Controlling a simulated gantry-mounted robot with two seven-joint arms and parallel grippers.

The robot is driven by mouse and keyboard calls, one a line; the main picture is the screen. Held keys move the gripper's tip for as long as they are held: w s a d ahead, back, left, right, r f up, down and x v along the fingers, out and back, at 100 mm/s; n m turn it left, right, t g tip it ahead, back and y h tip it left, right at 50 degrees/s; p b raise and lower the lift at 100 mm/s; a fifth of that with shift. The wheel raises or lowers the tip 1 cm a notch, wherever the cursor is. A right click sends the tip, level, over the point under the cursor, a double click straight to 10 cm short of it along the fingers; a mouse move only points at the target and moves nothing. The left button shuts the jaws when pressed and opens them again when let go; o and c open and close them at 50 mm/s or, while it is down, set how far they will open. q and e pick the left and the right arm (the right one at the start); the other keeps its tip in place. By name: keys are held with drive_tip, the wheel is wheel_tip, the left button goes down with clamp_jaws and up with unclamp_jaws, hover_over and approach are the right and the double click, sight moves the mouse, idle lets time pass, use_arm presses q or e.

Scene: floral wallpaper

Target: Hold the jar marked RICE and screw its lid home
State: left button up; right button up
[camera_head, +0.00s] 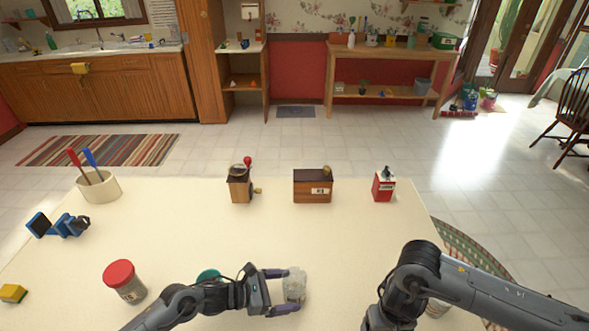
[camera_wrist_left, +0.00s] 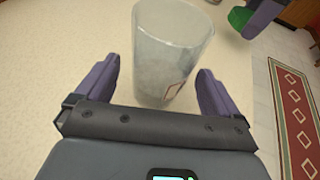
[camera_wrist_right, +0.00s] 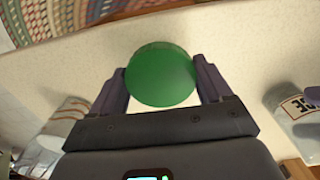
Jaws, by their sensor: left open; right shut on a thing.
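A clear, lidless jar (camera_head: 294,284) stands on the table near its front. My left gripper (camera_head: 289,290) is open with a finger on either side of it; the left wrist view shows the jar (camera_wrist_left: 170,50) between the spread fingers, with part of a red-edged label. The right wrist view shows this jar (camera_wrist_right: 300,108) with the end of a label, apparently "CE". My right gripper (camera_wrist_right: 161,70) is shut on a round green lid (camera_wrist_right: 160,75), held away from the jar. That gripper is hidden behind my arm in the head view.
A red-lidded jar (camera_head: 125,281) and a teal round thing (camera_head: 208,275) are near my left arm. Another clear jar (camera_head: 437,307) is partly hidden by my right arm. The mid-table is clear.

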use_arm(q)
drive_tip(key=shift+b+x, duration=0.55)
drive_tip(key=shift+x, duration=0.3)
use_arm(e)
drive_tip(key=shift+f, duration=0.95)
use_arm(q)
drive_tip(key=shift+w+d+f, duration=0.1)
drive_tip(key=shift+d+f, duration=0.05)
drive_tip(key=shift+d, duration=0.25)
use_arm(e)
drive_tip(key=shift+f, duration=0.25)
use_arm(q)
drive_tip(key=c, duration=1)
use_arm(e)
drive_tip(key=shift+a, duration=0.1)
